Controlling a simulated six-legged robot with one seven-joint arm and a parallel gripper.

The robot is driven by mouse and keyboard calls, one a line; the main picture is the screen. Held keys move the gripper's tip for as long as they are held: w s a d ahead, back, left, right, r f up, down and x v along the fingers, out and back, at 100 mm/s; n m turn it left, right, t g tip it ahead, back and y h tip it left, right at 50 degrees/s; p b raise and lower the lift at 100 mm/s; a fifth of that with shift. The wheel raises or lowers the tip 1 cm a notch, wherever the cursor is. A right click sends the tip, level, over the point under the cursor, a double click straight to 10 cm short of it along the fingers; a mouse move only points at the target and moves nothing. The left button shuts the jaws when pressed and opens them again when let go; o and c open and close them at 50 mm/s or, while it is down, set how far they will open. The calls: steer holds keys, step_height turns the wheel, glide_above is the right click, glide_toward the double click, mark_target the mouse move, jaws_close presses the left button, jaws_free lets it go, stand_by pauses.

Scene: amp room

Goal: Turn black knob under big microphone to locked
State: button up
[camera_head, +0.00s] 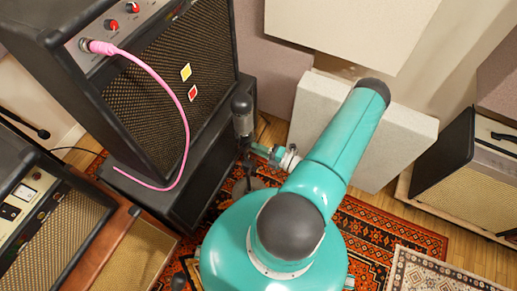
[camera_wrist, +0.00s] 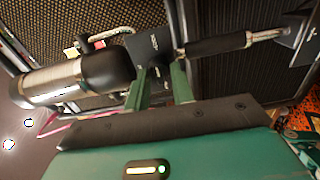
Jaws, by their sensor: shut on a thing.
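The big microphone (camera_head: 241,108) stands upright on a stand beside the large amplifier in the head view. In the wrist view the microphone (camera_wrist: 75,80) lies across the left, with a silver body and a black end. Next to it is a black block with white lettering (camera_wrist: 153,42), joined to a dark stand rod (camera_wrist: 215,46). My gripper (camera_wrist: 160,70) has its two green fingers at the lower side of this block, shut on the black knob. The knob is mostly hidden between the fingers, so its turn angle cannot be told. In the head view my gripper (camera_head: 250,150) is just below the microphone.
A large black amplifier (camera_head: 190,85) with a pink cable (camera_head: 182,110) stands close left of the microphone. A smaller amplifier (camera_head: 50,235) is at lower left. Pale panels (camera_head: 385,140) lean behind my arm. Another amplifier (camera_head: 470,170) stands at right. A patterned rug (camera_head: 370,235) covers the floor.

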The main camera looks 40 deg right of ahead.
steer(key=o, duration=0.9)
steer(key=shift+o, duration=0.2)
steer(key=v, duration=1.4)
